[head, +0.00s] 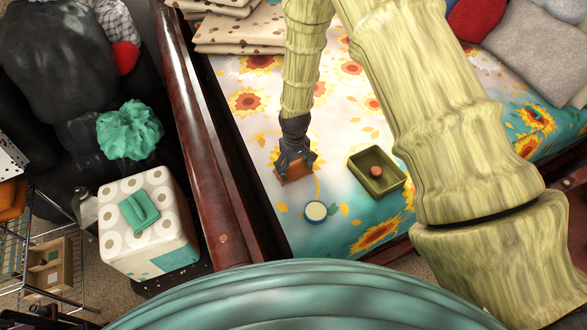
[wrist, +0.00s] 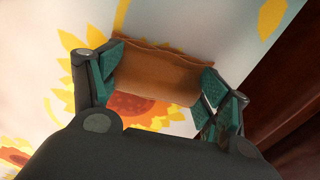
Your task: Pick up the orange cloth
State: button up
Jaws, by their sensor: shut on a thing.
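The orange-brown cloth (head: 292,170) lies on the sunflower-print bed cover, near the dark wooden bed rail. In the wrist view the cloth (wrist: 157,72) spans the space between my two fingers, with a wavy far edge. My gripper (head: 296,160) points down over the cloth in the head view. In the wrist view my gripper (wrist: 160,80) has a green finger pad against each side of the cloth and is shut on it. Whether the cloth is clear of the bed cover I cannot tell. Part of it is hidden by my gripper.
An olive tray (head: 390,190) holding a small brown round thing (head: 376,171) lies to the right. A small round tin (head: 316,211) lies just below the cloth. The dark bed rail (head: 215,140) is on the left. Folded spotted fabric (head: 240,30) lies at the back.

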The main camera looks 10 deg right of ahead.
aim_at(294, 167)
jog(key=shift+r, duration=0.1)
jog(key=shift+r+b, duration=0.65)
jog(key=shift+r, duration=0.1)
jog(key=shift+r+b, duration=0.5)
jog(key=shift+r, duration=0.4)
jog(key=s+a+b, duration=0.1)
jog(key=s+a, duration=0.1)
jog(key=s, duration=0.3)
jog(key=s+a+r+b, duration=0.1)
jog(key=s+a+b, duration=0.1)
jog(key=s, duration=0.3)
jog(key=s+a+b, duration=0.1)
jog(key=s+a, duration=0.1)
jog(key=s, duration=0.3)
jog(key=shift+r+b, duration=0.3)
jog(key=shift+w, duration=0.1)
jog(key=o, duration=0.3)
jog(key=shift+c, duration=1.4)
